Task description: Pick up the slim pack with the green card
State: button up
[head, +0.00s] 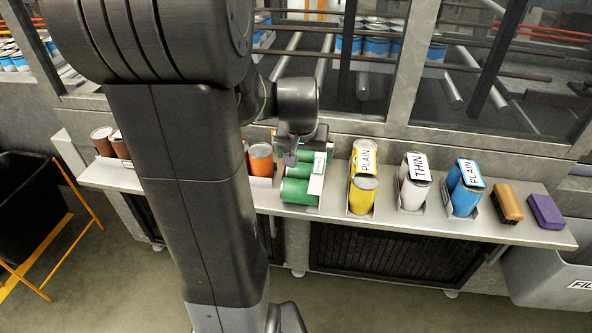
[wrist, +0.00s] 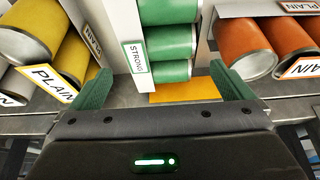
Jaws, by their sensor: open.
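The slim pack with the green card is a row of green cans (wrist: 168,42) lying in a pale holder, with a green-edged card reading STRONG (wrist: 134,57) on its left side in the wrist view. In the head view the green cans (head: 297,191) lie on the shelf, partly hidden by my wrist. My gripper (wrist: 160,68) is open, with one green-padded finger either side of the pack's near end. The fingertips look apart from the cans; their height above the shelf is unclear. In the head view the gripper (head: 288,155) is over the pack's back part.
Orange cans (head: 261,160) stand to the left of the pack. A glazed frame (head: 372,128) rises behind the shelf (head: 420,224).

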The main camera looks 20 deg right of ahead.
aim_at(306, 172)
jog(key=shift+p+x, duration=0.5)
jog(key=shift+x, duration=5.45)
